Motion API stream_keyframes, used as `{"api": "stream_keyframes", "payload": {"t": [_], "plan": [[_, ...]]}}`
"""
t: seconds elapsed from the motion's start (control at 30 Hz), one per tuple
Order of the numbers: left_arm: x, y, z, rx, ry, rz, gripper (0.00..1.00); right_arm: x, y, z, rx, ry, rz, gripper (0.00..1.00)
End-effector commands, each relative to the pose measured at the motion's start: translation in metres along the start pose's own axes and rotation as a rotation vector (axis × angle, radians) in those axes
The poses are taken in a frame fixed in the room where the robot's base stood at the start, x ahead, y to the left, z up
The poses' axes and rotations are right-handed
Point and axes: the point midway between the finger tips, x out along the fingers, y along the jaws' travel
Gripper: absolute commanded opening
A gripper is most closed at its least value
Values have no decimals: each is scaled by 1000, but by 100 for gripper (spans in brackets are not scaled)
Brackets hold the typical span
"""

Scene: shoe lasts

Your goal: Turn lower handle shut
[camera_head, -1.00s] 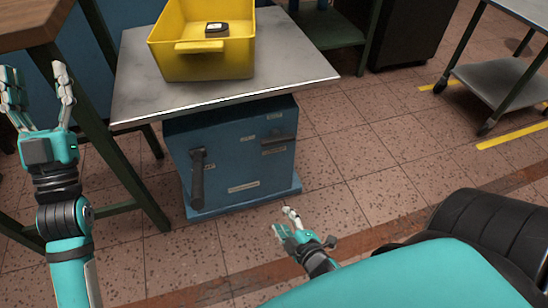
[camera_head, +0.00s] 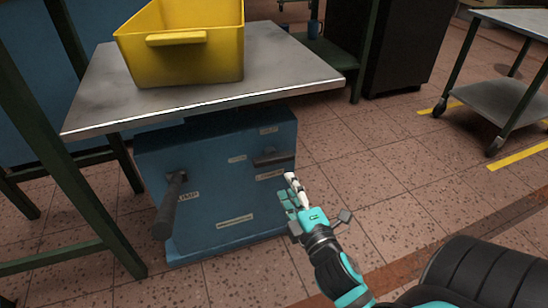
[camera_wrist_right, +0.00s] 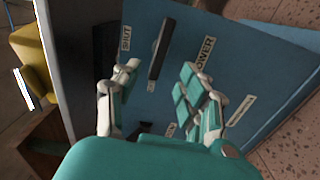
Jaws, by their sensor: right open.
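The blue box (camera_head: 225,200) under the metal table has two dark handles on its front. The right handle (camera_head: 271,159) is a short bar lying about level. In the right wrist view this handle (camera_wrist_right: 162,50) shows just beyond my fingers, with a label ending in "OWER" (camera_wrist_right: 205,50) beside it. The left handle (camera_head: 170,205) is a longer bar that hangs downward. My right gripper (camera_head: 291,194) is in front of the box's right edge, below the right handle. In the right wrist view its fingers (camera_wrist_right: 160,76) are spread and empty. My left gripper is out of view.
The metal tabletop (camera_head: 270,70) overhangs the box and carries a yellow bin (camera_head: 190,65). Green table legs (camera_head: 75,185) stand at the left. A grey cart (camera_head: 505,100) stands at the far right. Tiled floor is open right of the box.

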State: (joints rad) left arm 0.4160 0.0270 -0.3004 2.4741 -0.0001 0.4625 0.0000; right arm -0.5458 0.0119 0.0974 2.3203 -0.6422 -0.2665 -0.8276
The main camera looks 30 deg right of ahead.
Motion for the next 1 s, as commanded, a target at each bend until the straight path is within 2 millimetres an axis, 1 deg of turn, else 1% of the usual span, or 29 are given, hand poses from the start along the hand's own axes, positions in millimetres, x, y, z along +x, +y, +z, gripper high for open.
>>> {"api": "stream_keyframes", "payload": {"t": [0.03,0.3,0.4,0.5,0.7,0.93,0.97,1.0], "plan": [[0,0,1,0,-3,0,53,13,2,-1,-2,3,5,42],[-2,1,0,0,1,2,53,70,-1,-1,0,2,3,42],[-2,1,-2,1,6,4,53,86,-1,0,0,1,2,42],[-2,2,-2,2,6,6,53,98,-2,0,0,2,0,42],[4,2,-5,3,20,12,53,108,-1,0,1,1,-1,42],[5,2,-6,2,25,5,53,109,-1,0,1,1,-2,42],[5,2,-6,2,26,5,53,109,-1,0,1,1,-2,41],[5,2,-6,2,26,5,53,109,-1,0,1,1,-2,36]]}}
